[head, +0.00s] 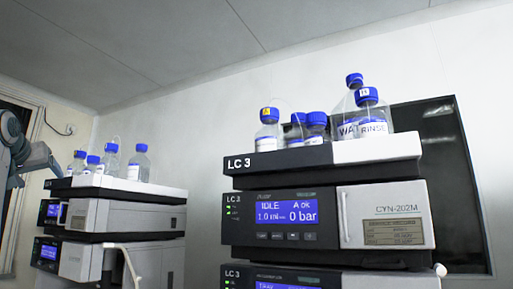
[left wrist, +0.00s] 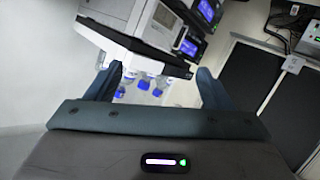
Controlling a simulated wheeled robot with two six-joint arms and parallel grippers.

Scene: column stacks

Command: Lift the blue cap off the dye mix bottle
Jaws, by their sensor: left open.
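Several clear bottles with blue caps stand on top of two instrument stacks in the head view. On the near right stack, one bottle (head: 268,137) has a yellow tag on its cap (head: 268,115). Behind it are two smaller bottles, a large bottle reading "WAT" (head: 347,112) and one reading "RINSE" (head: 373,115). I cannot read "dye mix" on any label. More bottles (head: 139,165) stand on the left stack. My left gripper (head: 42,160) is at the far left edge, apart from them. In the left wrist view it (left wrist: 160,80) is open and empty, with blue-capped bottles (left wrist: 143,84) beyond its fingers.
The right stack (head: 330,155) is large and close, with a display reading "0 bar". The left stack (head: 120,187) is farther away. A dark panel (head: 450,170) is behind the right stack. A gap of bare wall (head: 205,160) separates the stacks.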

